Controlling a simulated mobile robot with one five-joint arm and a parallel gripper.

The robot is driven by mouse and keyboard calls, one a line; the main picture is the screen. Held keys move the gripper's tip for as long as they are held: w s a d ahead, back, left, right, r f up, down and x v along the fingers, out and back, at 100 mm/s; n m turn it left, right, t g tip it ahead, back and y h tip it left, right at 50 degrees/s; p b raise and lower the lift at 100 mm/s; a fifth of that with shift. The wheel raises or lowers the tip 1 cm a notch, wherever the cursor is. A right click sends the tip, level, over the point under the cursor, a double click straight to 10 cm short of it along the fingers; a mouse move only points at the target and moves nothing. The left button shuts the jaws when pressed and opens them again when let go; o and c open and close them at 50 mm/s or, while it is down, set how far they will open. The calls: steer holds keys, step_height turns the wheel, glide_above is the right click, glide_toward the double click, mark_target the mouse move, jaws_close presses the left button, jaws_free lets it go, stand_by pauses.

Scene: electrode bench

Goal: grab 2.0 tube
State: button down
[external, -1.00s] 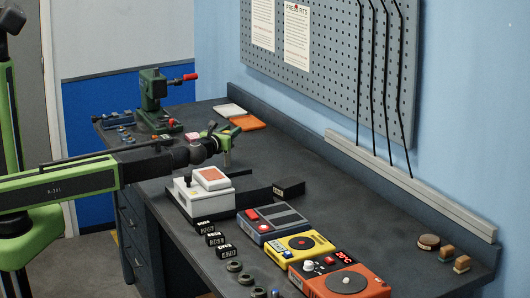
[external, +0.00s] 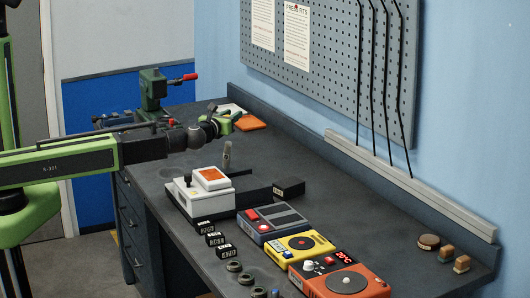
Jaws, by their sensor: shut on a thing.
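My gripper (external: 238,122), green and dark, is above the bench behind the white device, in front of the orange pad as seen here. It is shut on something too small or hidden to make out. A slim grey upright cylinder (external: 227,155) shows below it, just behind the white device (external: 200,197) with its orange-topped block (external: 211,178). A gap shows between cylinder and gripper. I cannot tell whether this cylinder is a tube, and no 2.0 mark is readable.
A green press (external: 151,90) stands at the far left, partly behind my arm. A black block (external: 288,188), grey device (external: 272,222), yellow device (external: 298,245) and orange device (external: 342,283) line the bench.

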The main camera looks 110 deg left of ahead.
steer(key=d+r, duration=0.1)
steer(key=w+d+r+p, duration=0.1)
steer(key=d, duration=0.1)
steer(key=w+d+r+p, duration=0.1)
steer(key=shift+d, duration=0.3)
steer(key=shift+c, duration=2.2)
jaws_free()
steer(key=s+d, duration=0.1)
steer(key=d, duration=1)
steer(key=shift+s+d, duration=0.3)
steer(key=shift+d, duration=0.1)
steer(key=c, duration=1.1)
